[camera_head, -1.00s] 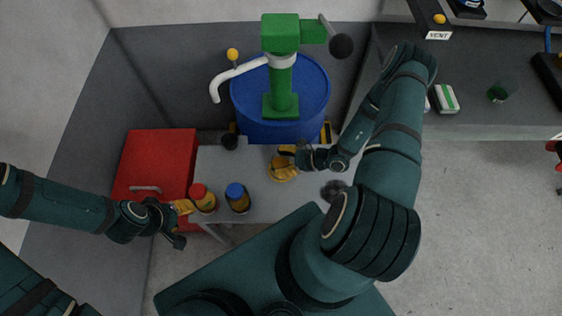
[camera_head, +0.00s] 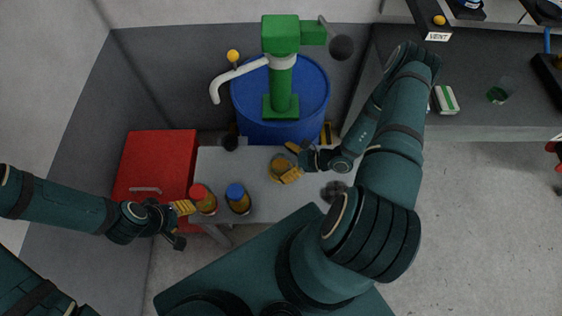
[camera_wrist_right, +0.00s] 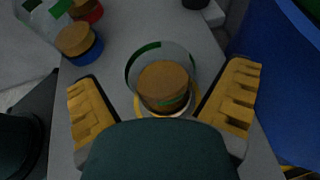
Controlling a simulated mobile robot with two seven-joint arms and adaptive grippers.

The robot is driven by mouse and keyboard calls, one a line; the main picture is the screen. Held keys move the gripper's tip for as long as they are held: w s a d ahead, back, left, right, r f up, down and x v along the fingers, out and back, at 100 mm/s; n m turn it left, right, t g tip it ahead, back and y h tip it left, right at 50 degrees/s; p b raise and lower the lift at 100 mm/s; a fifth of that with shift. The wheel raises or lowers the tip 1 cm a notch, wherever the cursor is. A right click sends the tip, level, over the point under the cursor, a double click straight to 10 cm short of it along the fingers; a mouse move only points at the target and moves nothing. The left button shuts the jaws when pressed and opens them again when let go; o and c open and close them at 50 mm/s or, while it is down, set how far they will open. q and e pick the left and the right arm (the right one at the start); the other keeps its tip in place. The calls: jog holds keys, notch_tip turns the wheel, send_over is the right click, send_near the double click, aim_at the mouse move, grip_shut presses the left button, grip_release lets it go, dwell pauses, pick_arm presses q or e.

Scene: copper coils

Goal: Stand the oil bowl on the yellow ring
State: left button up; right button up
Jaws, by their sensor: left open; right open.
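The oil bowl (camera_wrist_right: 163,84) is a clear glass bowl with amber oil and green marks. It stands upright on the grey table, with part of the yellow ring (camera_wrist_right: 194,97) showing around its base in the right wrist view. In the head view the bowl (camera_head: 279,168) hides most of the ring. My right gripper (camera_wrist_right: 164,100) is open, with one yellow finger on each side of the bowl and visible gaps between. It also shows open in the head view (camera_head: 292,162). My left gripper (camera_head: 184,212) is open beside the red-capped jar (camera_head: 203,199).
A blue-capped jar (camera_head: 238,198) stands right of the red-capped one. A blue drum (camera_head: 300,127) with a green pump (camera_head: 281,80) stands behind the table (camera_head: 262,212). A red cabinet (camera_head: 150,165) is at the left. A dark round object (camera_head: 334,189) lies at the table's right.

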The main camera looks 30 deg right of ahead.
pick_arm(q)
jog(key=shift+w+r+p, duration=0.1)
jog(key=shift+r+p, duration=0.2)
jog(key=shift+r, duration=0.05)
pick_arm(e)
jog(key=v, duration=1)
jog(key=shift+s+d, duration=0.3)
jog(key=shift+r, duration=0.1)
